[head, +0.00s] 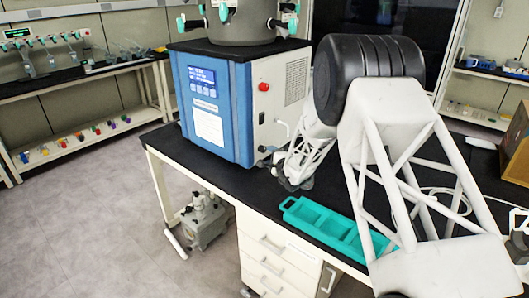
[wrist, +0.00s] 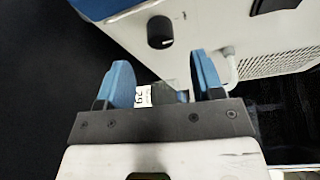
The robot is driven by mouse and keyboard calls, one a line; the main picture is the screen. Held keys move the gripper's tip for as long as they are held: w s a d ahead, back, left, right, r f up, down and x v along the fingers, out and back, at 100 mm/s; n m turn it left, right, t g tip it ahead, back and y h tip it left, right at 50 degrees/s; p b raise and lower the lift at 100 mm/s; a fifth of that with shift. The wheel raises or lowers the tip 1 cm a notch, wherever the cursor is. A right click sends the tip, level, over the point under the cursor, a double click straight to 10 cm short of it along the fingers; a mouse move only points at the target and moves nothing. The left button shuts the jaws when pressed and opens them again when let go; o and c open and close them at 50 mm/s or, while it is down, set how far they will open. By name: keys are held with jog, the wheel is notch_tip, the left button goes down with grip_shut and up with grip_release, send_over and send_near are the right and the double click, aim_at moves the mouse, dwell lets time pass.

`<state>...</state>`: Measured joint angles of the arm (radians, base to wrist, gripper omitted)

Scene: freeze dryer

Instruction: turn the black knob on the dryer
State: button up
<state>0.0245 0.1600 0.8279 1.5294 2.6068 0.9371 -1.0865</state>
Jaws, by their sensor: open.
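The dryer (head: 212,105) is a blue and white box on the black bench in the head view. Its black knob (wrist: 160,32) shows in the wrist view on the white side panel, near the top middle. My gripper (wrist: 158,82) is open and empty, with two blue fingers spread apart. In the wrist picture the knob lies beyond the fingertips, between their lines, and apart from them. In the head view my gripper (head: 275,170) is close to the lower part of the dryer's right side, partly hidden by my arm.
A teal tray (head: 300,212) lies on the bench in front of my arm. A red button (head: 264,87) and a vent grille (head: 295,90) are on the dryer's side. A pale pipe (wrist: 228,65) stands right of the fingers. A pump (head: 204,222) sits below the bench.

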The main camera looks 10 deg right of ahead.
aim_at(264, 150)
jog(key=shift+x, duration=2.9)
jog(key=c, duration=0.9)
